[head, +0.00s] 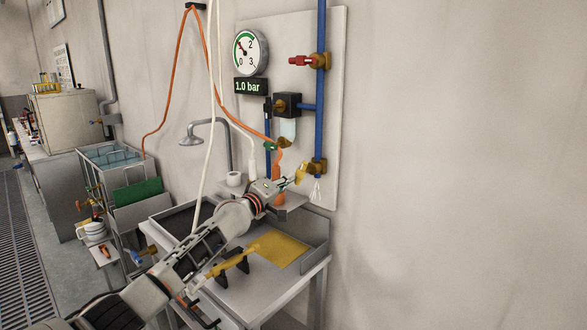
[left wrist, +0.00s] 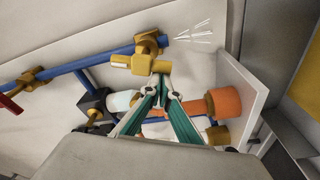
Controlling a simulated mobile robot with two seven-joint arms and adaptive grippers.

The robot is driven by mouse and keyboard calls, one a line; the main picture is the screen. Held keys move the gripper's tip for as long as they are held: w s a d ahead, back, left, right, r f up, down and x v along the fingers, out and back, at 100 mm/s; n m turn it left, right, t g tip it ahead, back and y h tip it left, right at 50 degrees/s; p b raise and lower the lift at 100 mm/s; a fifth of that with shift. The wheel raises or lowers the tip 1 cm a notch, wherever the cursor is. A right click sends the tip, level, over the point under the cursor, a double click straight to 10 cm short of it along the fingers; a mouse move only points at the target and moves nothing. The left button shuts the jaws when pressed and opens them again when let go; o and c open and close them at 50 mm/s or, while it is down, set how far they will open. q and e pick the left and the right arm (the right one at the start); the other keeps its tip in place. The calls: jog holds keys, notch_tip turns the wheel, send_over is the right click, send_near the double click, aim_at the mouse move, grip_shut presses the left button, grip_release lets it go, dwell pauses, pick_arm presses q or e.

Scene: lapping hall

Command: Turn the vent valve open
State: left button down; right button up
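The vent valve (head: 317,167) is the brass one low on the blue pipe, and it also shows in the left wrist view (left wrist: 148,43). I take it for the vent valve because pale streaks spread from the pipe end beside it. Its yellow handle (head: 300,173) points down and left from the pipe; in the left wrist view the handle (left wrist: 128,62) lies crosswise. My left gripper (left wrist: 163,76) has its fingertips together at the handle's right end, seemingly touching it rather than around it. In the head view the left gripper (head: 288,184) is partly hidden. My right gripper is not in view.
A red-handled valve (head: 302,61) sits higher on the pipe. Orange fittings (left wrist: 222,102) and a dark block (left wrist: 92,102) are close to my fingers. A metal bench (head: 270,284) stands below.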

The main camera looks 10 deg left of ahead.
pick_arm(q)
jog(key=shift+s+d+f, duration=0.15)
jog(key=shift+d+f, duration=0.2)
jog(key=shift+f, duration=0.1)
dwell(0.6)
